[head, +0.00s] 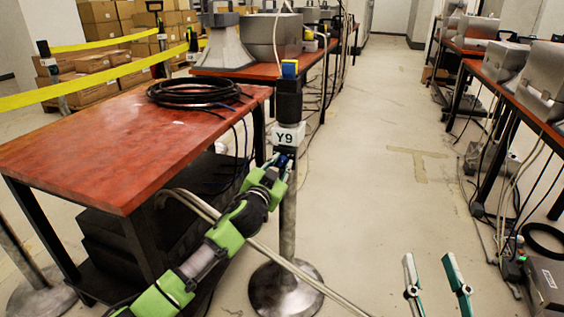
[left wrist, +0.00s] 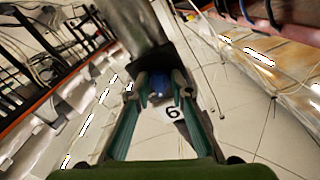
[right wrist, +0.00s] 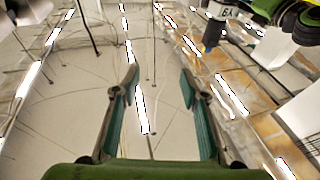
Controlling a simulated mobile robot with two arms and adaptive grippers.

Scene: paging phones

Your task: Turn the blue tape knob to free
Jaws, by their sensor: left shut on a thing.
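The blue tape knob (head: 284,161) sits on the barrier post (head: 288,215) just below the black head with the white "Y9" label (head: 289,136). My left gripper (head: 281,165) is at the knob, with its fingers on either side. In the left wrist view the blue knob (left wrist: 159,86) shows between the green fingertips, and the gripper is shut on it. The finger contact is partly hidden. My right gripper (head: 429,262) is open and empty over the floor, to the right of the post. Its spread fingers also show in the right wrist view (right wrist: 158,85).
A red-brown table (head: 90,150) with a coil of black cable (head: 190,92) stands left of the post. The post's round base (head: 286,290) rests on the floor. Yellow tape (head: 90,84) runs at the back left. The middle aisle (head: 390,130) is clear.

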